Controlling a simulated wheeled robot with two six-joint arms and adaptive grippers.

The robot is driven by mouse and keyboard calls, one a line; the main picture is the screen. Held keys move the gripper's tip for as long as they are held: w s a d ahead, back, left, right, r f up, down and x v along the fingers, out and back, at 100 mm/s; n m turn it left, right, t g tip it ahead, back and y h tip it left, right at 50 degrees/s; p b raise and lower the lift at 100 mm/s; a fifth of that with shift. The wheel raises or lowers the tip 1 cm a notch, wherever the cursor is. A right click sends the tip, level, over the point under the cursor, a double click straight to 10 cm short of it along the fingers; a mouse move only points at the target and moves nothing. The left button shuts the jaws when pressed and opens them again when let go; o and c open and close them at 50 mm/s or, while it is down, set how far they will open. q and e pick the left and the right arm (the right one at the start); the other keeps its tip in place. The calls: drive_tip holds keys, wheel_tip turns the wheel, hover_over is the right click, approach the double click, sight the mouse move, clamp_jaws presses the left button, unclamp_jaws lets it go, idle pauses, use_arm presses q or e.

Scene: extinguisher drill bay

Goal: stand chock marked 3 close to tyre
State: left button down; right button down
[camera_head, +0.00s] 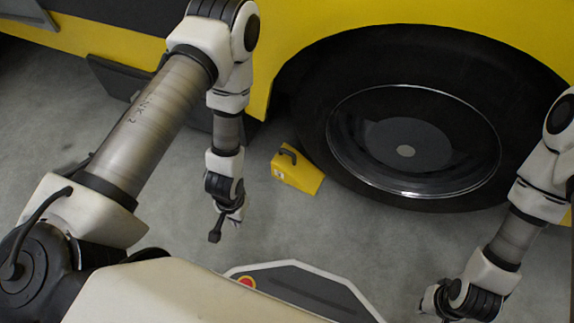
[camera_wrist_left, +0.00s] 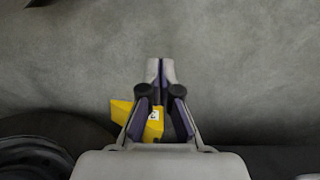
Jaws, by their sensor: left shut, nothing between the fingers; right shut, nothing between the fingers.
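A yellow wedge chock (camera_head: 297,174) with a black handle stands on the floor at the lower left of the black tyre (camera_head: 315,120). Whether it touches the tyre I cannot tell. My right gripper (camera_head: 432,302) is shut and empty at the lower right, well apart from the chock.
The yellow vehicle body (camera_head: 330,18) rises behind the chock and over the wheel. A dark panel (camera_head: 120,80) hangs low on it behind my left arm. The grey concrete floor (camera_head: 300,230) between my grippers is clear.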

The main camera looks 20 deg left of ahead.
use_arm(q)
drive_tip(key=s, duration=0.2)
drive_tip(key=m+t+h+b, duration=0.3)
drive_tip(key=m+t+h, duration=0.5)
drive_tip(key=m+t, duration=0.9)
approach(287, 170)
drive_tip(key=m+g, duration=0.1)
drive_tip(key=r+m+g, duration=0.1)
drive_tip(key=s+m+g, duration=0.1)
drive_tip(key=shift+a+r, duration=0.3)
drive_tip(key=shift+r, duration=0.1)
drive_tip(key=w+d+m+h+b, duration=0.1)
drive_tip(key=w+m+b, duration=0.1)
drive_tip(key=w, duration=0.1)
drive_tip(key=w+d+m+h+b, duration=0.1)
drive_tip(key=w+d+m+b, duration=0.1)
drive_tip(key=w, duration=0.1)
drive_tip(key=w+d+m+h+b, duration=0.1)
drive_tip(key=w+d+m+b, duration=0.1)
drive_tip(key=w, duration=0.1)
drive_tip(key=shift+w+r+t, duration=0.2)
drive_tip(key=shift+r+t, duration=0.05)
drive_tip(key=shift+t, duration=0.15)
drive_tip(key=shift+w+r, duration=0.2)
drive_tip(key=shift+w, duration=0.15)
